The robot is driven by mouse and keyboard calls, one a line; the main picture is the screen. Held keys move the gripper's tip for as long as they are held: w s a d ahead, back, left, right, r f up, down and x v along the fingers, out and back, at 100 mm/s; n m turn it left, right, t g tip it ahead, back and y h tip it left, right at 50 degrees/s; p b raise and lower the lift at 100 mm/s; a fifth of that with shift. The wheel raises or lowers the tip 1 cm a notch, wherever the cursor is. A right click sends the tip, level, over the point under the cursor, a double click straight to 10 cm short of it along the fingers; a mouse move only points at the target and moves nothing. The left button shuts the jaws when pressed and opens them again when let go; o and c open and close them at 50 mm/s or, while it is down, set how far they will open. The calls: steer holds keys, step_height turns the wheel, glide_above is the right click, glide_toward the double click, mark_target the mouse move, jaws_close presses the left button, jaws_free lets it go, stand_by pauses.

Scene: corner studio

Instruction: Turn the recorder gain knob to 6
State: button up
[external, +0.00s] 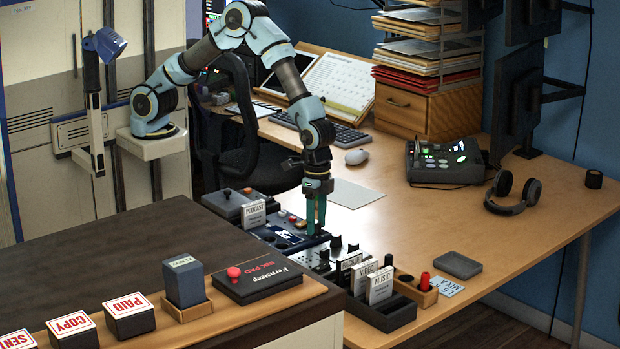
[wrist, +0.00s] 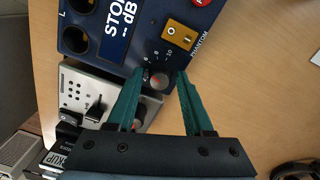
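The recorder is a navy blue unit (wrist: 110,42) with white lettering, two round sockets and an orange switch marked PHANTOM. In the external view its blue panel (external: 283,238) lies on the desk below my gripper (external: 316,231). A gap shows at the right finger; left contact is unclear. The knob's pointer is too small to read.
A grey slider box (wrist: 92,98) adjoins the recorder. In the external view, card holders (external: 381,284) and a dark tray (external: 384,312) stand close to the right of my gripper. A grey box with knobs (external: 235,203) stands to the left. The desk (external: 420,220) beyond is mostly clear.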

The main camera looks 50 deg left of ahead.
mark_target(317, 221)
steer(key=shift+o, duration=0.7)
step_height(317, 221, up, 11)
steer(key=b, duration=0.2)
steer(key=shift+w+a+f, duration=0.1)
steer(key=w+a+r+n, duration=0.1)
steer(key=w+a+n, duration=0.2)
steer(key=w+a, duration=0.7)
steer(key=w+a+r+n, duration=0.1)
steer(key=w+a+n, duration=0.2)
steer(key=w+a, duration=0.7)
steer(key=s+a+n+t, duration=0.1)
steer(key=s+a+n, duration=0.2)
steer(key=a, duration=1.2)
steer(key=s+a+n+p, duration=0.1)
steer(key=s+a+n, duration=0.2)
steer(key=a, duration=1.2)
steer(key=shift+s+f+n+t, duration=0.15)
steer(key=shift+f+n+t, duration=0.25)
steer(key=shift+f+n, duration=0.1)
